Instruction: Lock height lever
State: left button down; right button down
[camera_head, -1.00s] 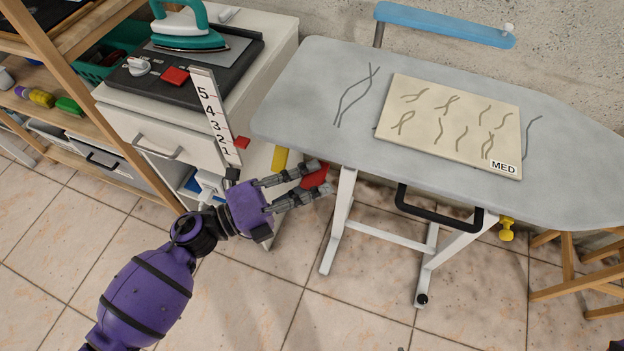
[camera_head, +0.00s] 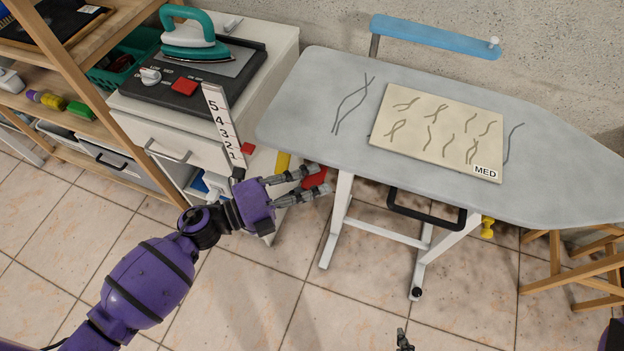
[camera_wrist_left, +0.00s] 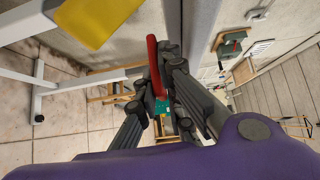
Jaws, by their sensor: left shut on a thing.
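The red lever (camera_head: 315,179) is under the left end of the grey ironing board (camera_head: 300,110). My left gripper (camera_head: 318,183) reaches it from the left. In the left wrist view the red lever (camera_wrist_left: 153,62) stands between the fingers (camera_wrist_left: 157,88), which are shut on it; its lower part is partly hidden by them. A numbered height strip (camera_head: 222,120), marked 1 to 5, stands left of the board. Only a dark fingertip of my right gripper (camera_head: 403,340) shows at the bottom edge, so its opening is hidden.
A yellow part (camera_head: 283,162) is beside the lever. A white cabinet (camera_head: 170,135) with an iron (camera_head: 195,40) on it stands at the left. White board legs (camera_head: 338,220), a black handle (camera_head: 425,212) and a yellow knob (camera_head: 487,228) are below the board. The front floor is clear.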

pick_arm(q)
jog(key=c, duration=1.9)
grip_release()
jog(key=shift+o, duration=0.2)
jog(key=shift+a, duration=0.1)
jog(key=v, duration=1.1)
jog(key=shift+s+a, duration=0.25)
jog(key=shift+a, duration=0.1)
jog(key=shift+f, duration=0.1)
